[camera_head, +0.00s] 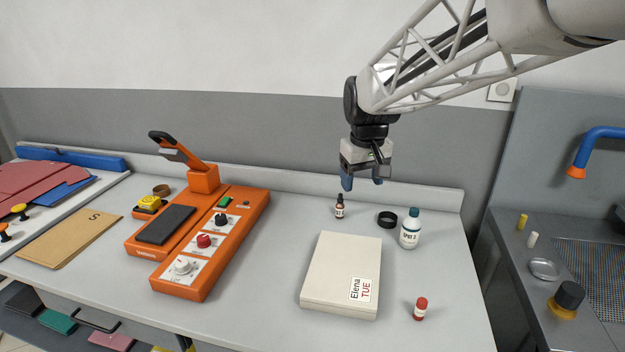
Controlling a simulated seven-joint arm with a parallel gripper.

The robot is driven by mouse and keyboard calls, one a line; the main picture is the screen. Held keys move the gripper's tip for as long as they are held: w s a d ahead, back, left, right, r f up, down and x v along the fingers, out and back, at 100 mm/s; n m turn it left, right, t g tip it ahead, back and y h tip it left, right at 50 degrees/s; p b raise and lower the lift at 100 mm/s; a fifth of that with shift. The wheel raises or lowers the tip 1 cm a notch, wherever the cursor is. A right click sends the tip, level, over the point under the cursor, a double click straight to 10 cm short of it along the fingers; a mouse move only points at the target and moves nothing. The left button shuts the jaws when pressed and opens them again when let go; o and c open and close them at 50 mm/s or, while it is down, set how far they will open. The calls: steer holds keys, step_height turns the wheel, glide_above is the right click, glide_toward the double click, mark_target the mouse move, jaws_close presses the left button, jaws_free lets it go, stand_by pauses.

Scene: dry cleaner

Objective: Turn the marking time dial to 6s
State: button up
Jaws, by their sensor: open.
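The orange marking machine (233,247) stands on the left half of the white counter. Its front panel carries a white dial (183,265) nearest me, a red knob (204,241) in the middle and a black knob (221,220) farther back. The labels around them are too small to read, so I cannot tell which is the marking time dial or its setting. My gripper (361,182) hangs with blue fingertips apart, open and empty, above the back of the counter. It is well to the right of the machine and higher than its knobs.
A raised black lever (170,145) stands at the machine's back. Right of the machine lie a pale box (342,270) labelled Elena TUE, a dropper bottle (340,207), a black ring (387,219), a white bottle (410,230) and a red-capped vial (420,309). Counter between machine and box is clear.

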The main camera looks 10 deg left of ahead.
steer(key=w+a+f+n, duration=0.25)
steer(key=w+a, duration=0.45)
steer(key=a, duration=0.5)
steer(key=n+g, duration=0.1)
steer(key=n, duration=0.4)
glide_above(220, 216)
steer(key=shift+m, duration=0.25)
step_height(220, 216, down, 15)
steer(key=shift+w+f, duration=0.1)
steer(key=shift+f, duration=0.05)
steer(key=shift+f, duration=0.15)
steer(key=shift+f, duration=3.75)
steer(key=c, duration=0.9)
